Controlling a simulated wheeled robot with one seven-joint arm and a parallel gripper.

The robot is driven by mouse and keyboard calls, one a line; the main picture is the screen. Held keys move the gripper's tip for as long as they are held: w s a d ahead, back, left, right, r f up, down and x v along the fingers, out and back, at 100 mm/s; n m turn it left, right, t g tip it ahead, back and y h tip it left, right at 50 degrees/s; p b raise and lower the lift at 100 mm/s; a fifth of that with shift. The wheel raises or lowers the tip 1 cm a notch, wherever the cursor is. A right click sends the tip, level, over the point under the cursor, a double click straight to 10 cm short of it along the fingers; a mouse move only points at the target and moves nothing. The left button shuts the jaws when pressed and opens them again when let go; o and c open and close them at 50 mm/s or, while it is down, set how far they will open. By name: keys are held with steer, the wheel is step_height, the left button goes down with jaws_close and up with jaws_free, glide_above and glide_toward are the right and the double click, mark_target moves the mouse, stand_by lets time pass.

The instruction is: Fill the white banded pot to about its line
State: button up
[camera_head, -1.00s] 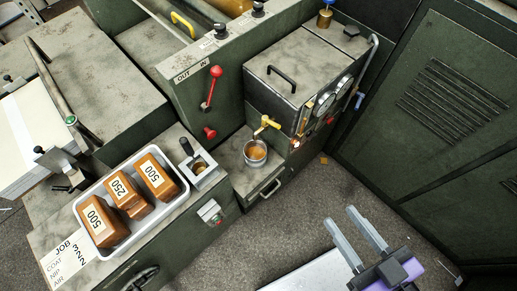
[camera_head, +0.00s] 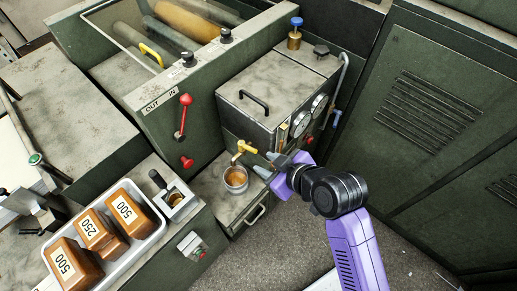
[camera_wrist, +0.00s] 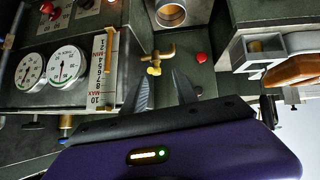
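The small pale metallic pot (camera_head: 236,181) stands on a low ledge below a brass tap (camera_head: 243,149). Something orange-brown shows inside it; its line cannot be made out. In the wrist view the pot (camera_wrist: 170,14) is at the top edge, partly cut off, and the tap (camera_wrist: 160,57) is below it, just beyond my fingertips. My gripper (camera_head: 267,164) is close to the right of the pot and tap in the head view. In the wrist view its fingers (camera_wrist: 162,80) are apart with nothing between them.
A box with two dials (camera_head: 318,106) and a numbered gauge (camera_wrist: 103,75) stands beside the tap. A red knob (camera_head: 187,162) and red lever (camera_head: 183,116) are to the left. A white tray (camera_head: 150,243) holds brown blocks. Floor is free in front.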

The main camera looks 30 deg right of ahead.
mark_target(255, 150)
steer(key=shift+n+g, duration=0.3)
steer(key=shift+n, duration=0.3)
steer(key=shift+w+d+f, duration=0.1)
steer(key=shift+w+f, duration=0.65)
steer(key=shift+w, duration=0.55)
steer(key=shift+w+d+f, duration=0.15)
steer(key=shift+w+f, duration=0.6)
steer(key=shift+w, duration=0.5)
steer(key=shift+w+d+f, duration=0.1)
steer(key=shift+w+f, duration=0.65)
steer(key=shift+w, duration=0.55)
steer(key=shift+c, duration=0.4)
jaws_close()
